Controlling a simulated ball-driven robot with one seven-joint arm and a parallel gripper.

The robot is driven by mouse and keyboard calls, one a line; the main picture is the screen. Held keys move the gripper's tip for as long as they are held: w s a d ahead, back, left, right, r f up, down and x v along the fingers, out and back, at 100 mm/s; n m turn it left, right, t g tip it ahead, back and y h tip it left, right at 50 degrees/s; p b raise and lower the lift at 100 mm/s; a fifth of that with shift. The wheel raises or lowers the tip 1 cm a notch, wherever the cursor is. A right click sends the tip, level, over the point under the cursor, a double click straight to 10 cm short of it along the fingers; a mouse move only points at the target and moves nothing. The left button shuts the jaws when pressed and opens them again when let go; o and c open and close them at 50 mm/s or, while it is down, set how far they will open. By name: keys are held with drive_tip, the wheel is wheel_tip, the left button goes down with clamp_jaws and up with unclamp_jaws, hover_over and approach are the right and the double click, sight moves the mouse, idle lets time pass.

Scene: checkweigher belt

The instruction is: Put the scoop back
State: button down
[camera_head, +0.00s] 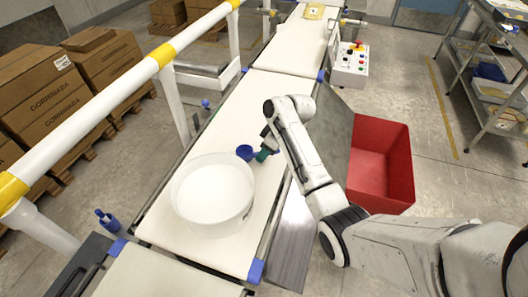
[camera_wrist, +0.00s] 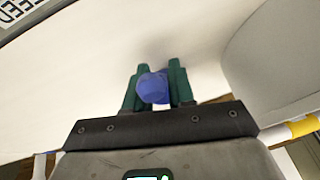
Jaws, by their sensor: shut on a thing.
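A blue scoop (camera_head: 245,152) is held over the white belt, just behind a round white tub (camera_head: 178,197). My gripper (camera_head: 264,154) has green fingers and is shut on the scoop, to the right of its bowl. In the wrist view the blue scoop (camera_wrist: 153,88) sits between the two green fingers of my gripper (camera_wrist: 157,72). The fingers hide part of the scoop. I cannot tell whether the scoop touches the belt. The inside of the tub looks plain white.
A control box (camera_head: 350,66) and a red bin (camera_head: 382,165) stand on the right. A white and yellow rail (camera_head: 110,98) runs along the left.

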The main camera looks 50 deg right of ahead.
drive_tip(key=c, duration=1)
unclamp_jaws()
drive_tip(key=shift+f, duration=0.1)
drive_tip(key=shift+o, duration=0.2)
drive_tip(key=v, duration=1.2)
drive_tip(key=shift+b, duration=0.35)
